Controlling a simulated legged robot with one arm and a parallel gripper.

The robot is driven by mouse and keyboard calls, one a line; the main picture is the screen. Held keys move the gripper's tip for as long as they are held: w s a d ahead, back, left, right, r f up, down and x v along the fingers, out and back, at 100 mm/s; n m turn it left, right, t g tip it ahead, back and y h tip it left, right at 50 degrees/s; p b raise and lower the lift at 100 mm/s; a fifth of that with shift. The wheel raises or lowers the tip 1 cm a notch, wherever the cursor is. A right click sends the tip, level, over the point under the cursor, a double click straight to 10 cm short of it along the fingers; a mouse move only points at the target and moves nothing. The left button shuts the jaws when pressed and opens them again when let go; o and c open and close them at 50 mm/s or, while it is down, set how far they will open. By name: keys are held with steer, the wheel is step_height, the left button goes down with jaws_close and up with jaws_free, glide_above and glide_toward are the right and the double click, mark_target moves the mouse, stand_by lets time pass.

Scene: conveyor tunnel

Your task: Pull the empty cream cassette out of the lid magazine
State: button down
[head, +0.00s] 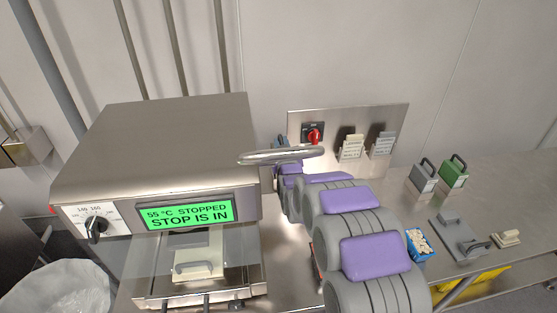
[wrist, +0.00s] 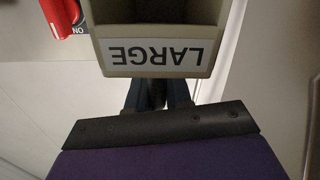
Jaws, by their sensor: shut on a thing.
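The cream cassette (wrist: 150,60) fills the top of the wrist view, close up, with a white label reading LARGE upside down. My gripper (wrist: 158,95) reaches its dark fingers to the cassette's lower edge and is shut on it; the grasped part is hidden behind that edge. The inside of the cassette is in shadow. In the head view my gripper (head: 281,142) is small, beyond a shiny steel loop and left of the red switch. The cassette cannot be made out there, and I cannot tell the magazine's outline.
A steel machine (head: 170,140) with a green STOPPED display stands left. A steel loop (head: 260,157) crosses before my arm. Grey (head: 423,176) and green (head: 454,172) handled cassettes stand on the right bench.

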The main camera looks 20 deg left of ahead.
steer(key=shift+a+r, duration=0.1)
steer(key=shift+r+p, duration=0.35)
steer(key=shift+r, duration=1.1)
